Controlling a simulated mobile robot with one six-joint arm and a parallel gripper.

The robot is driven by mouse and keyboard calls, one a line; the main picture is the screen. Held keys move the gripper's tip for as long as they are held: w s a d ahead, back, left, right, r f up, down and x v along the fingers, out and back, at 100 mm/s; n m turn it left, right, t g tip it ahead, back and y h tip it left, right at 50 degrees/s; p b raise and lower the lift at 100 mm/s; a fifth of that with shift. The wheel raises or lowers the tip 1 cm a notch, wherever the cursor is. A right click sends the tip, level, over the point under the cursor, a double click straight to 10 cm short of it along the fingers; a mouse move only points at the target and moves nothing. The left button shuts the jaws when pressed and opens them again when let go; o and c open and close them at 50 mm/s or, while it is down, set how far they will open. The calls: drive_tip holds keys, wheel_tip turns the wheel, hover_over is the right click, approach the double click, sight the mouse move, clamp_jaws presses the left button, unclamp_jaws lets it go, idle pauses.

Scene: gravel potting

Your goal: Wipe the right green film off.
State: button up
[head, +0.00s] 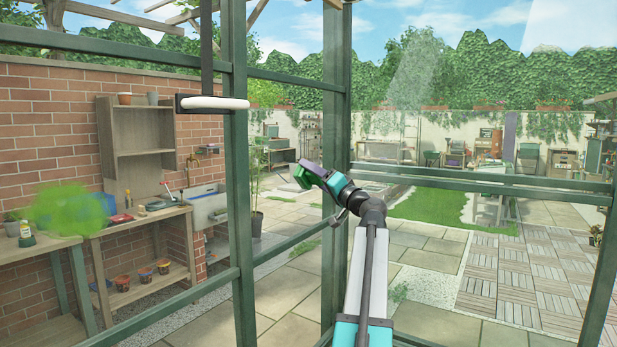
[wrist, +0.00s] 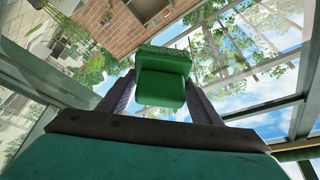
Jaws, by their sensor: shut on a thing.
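My gripper (head: 316,174) is shut on a green scrubbing sponge (head: 300,178). In the wrist view the green sponge (wrist: 163,78) sits between the two grey fingers of my gripper (wrist: 162,98), with its rough face outward. One green film (head: 68,209) shows as a translucent smear on the left glass pane, far left of my gripper. I make out no distinct second film on the panes to its right. The sponge appears near a green upright of the frame; I cannot tell whether it touches glass.
Green frame posts (head: 337,150) and rails divide the glass. A white squeegee-like bar (head: 213,103) hangs on a dark rod at upper left. Beyond the glass are a wooden bench (head: 140,220), a sink (head: 208,208), a brick wall (head: 60,130) and paving.

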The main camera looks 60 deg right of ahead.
drive_tip(key=shift+s+b, duration=0.55)
drive_tip(key=shift+s, duration=1.4)
drive_tip(key=shift+s, duration=0.15)
drive_tip(key=s, duration=0.2)
drive_tip(key=shift+s, duration=0.35)
drive_tip(key=shift+s, duration=0.1)
